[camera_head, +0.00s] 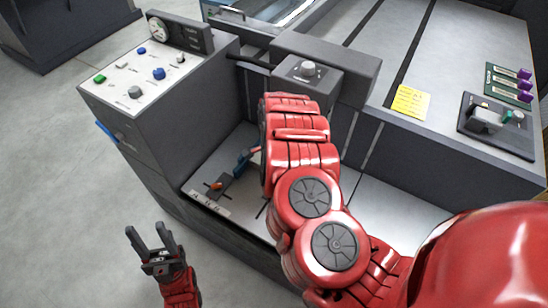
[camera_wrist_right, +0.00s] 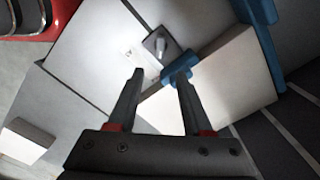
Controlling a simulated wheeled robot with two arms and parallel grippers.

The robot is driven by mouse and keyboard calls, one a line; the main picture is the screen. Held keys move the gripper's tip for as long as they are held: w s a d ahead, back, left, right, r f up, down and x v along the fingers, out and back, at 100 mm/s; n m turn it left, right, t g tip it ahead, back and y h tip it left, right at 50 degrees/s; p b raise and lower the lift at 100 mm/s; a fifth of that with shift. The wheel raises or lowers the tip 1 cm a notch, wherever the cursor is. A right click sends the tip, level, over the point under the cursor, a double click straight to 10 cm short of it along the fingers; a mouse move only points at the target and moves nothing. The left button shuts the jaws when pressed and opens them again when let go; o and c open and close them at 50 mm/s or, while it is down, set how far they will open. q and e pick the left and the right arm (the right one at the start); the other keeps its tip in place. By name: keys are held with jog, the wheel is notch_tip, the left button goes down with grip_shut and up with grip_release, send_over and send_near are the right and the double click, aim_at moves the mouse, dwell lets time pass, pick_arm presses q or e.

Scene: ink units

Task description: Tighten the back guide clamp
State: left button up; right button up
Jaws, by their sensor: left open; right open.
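In the head view, a small blue piece (camera_head: 243,160) and a dark fitting with an orange tip (camera_head: 217,185) sit on the machine's low bed, left of my right arm. The right wrist view shows a small blue guide piece (camera_wrist_right: 178,72) against a pale block, and a grey lever on a dark base (camera_wrist_right: 158,44) beyond it. I cannot tell which of these is the back guide clamp. My right gripper (camera_wrist_right: 158,76) is open and empty, its fingertips near the blue piece; my arm hides it in the head view. My left gripper (camera_head: 150,246) is open and empty over the floor.
A control panel (camera_head: 140,75) with knobs and a gauge stands at the left. A dark housing with a grey knob (camera_head: 308,68) rises behind my right arm. In the right wrist view, a larger blue guide (camera_wrist_right: 265,45) borders the pale block (camera_wrist_right: 225,85). Floor at left is clear.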

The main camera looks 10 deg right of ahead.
notch_tip(320, 180, up, 7)
jog(key=p, duration=0.1)
dwell(0.7)
